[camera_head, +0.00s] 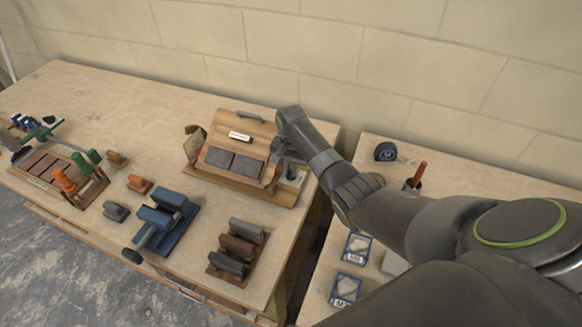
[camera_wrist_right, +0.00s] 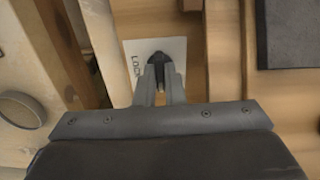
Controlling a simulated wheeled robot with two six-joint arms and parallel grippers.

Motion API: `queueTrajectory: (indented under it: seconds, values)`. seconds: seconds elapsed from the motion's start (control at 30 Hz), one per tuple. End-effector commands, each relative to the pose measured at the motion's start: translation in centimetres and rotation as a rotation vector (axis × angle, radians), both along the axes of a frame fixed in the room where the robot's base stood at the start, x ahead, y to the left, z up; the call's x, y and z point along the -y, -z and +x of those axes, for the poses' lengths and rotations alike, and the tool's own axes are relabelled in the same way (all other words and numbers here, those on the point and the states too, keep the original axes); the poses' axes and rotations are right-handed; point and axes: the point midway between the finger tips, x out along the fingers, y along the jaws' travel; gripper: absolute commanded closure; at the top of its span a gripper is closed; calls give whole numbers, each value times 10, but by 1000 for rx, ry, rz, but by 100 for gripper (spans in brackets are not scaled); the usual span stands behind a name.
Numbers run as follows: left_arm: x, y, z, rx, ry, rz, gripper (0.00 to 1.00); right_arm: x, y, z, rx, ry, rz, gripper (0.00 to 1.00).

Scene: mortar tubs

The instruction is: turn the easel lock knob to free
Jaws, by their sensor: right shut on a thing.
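The wooden easel (camera_head: 250,128) stands on the left bench and carries two dark grey tiles (camera_head: 234,162) on its sloped face. My right gripper (camera_head: 286,152) is at its right side, with the arm reaching in from the right. In the right wrist view, the gripper (camera_wrist_right: 161,72) is shut on the dark pointed lock knob (camera_wrist_right: 160,57). The knob sits over a white plate (camera_wrist_right: 133,50) lettered with what looks like "LOCK". The fingers hide part of the knob and plate. My left gripper is not in view.
A blue clamp-like tool (camera_head: 165,218), a rack of dark blocks (camera_head: 238,248) and small floats stand in front of the easel. A wooden rack (camera_head: 62,178) is at the left. The right bench holds a tape measure (camera_head: 386,152) and blue-edged packs (camera_head: 345,288). A gap separates the benches.

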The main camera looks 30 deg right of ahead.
Motion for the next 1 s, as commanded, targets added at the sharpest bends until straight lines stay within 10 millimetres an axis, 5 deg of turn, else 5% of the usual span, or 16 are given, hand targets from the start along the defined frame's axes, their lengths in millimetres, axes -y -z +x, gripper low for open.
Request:
queueTrajectory:
  seconds: [0.07, 0.1, 0.27, 0.67, 1.0]
  values:
    - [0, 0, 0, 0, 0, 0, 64, 0, -1, 1, 2, -2, -1, 100]
    - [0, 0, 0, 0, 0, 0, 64, 0, -1, 1, 2, -1, -1, 90]
    - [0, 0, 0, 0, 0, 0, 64, 0, -1, 1, 2, 0, -1, 69]
    - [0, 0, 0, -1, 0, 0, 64, 0, -7, 1, 2, 2, -1, 69]
    - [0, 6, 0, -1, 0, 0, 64, 1, -71, 2, 8, 1, -2, 69]
